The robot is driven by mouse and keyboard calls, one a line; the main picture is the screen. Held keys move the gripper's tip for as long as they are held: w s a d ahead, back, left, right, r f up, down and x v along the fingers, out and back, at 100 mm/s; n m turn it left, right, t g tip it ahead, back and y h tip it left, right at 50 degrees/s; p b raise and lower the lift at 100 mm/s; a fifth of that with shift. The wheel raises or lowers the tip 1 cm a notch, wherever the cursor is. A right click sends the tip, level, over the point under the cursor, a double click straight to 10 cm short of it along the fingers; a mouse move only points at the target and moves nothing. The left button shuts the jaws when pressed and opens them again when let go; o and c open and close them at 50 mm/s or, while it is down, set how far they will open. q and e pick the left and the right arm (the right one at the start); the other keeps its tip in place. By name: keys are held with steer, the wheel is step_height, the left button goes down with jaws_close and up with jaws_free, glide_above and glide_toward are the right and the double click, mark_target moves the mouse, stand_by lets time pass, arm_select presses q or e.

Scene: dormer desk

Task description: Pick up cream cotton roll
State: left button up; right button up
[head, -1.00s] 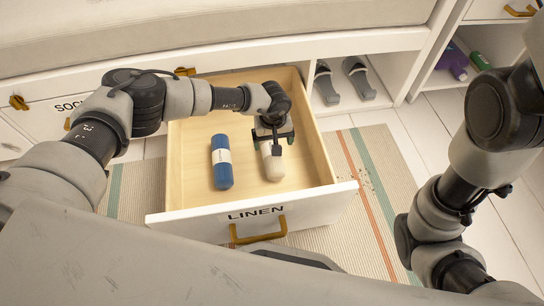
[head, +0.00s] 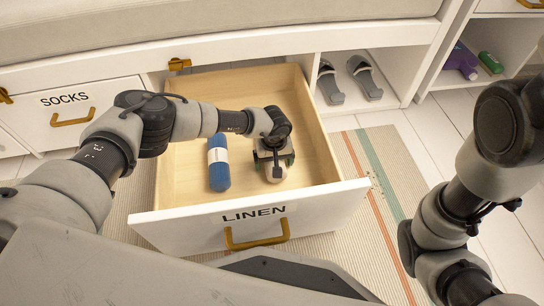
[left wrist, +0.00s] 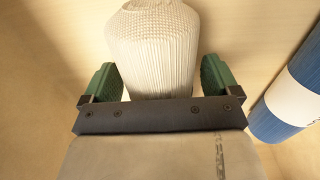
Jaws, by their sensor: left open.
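The cream cotton roll (head: 274,177) lies in the open LINEN drawer (head: 190,218), mostly hidden under my left gripper (head: 274,158) in the head view. In the left wrist view the roll (left wrist: 153,45) is a ribbed, off-white cylinder between the two green fingers. My left gripper (left wrist: 159,78) is open, with one finger on each side of the roll and a visible gap at both sides. My right arm shows at the right of the head view, but its gripper is out of view.
A blue roll with a white band (head: 218,163) lies left of the cream roll in the drawer, also at the right of the left wrist view (left wrist: 290,95). Drawer walls surround both rolls. Grey slippers (head: 365,78) stand in a cubby at the right.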

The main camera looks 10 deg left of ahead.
arm_select(q)
steer(key=shift+r, duration=0.1)
steer(key=c, duration=1.1)
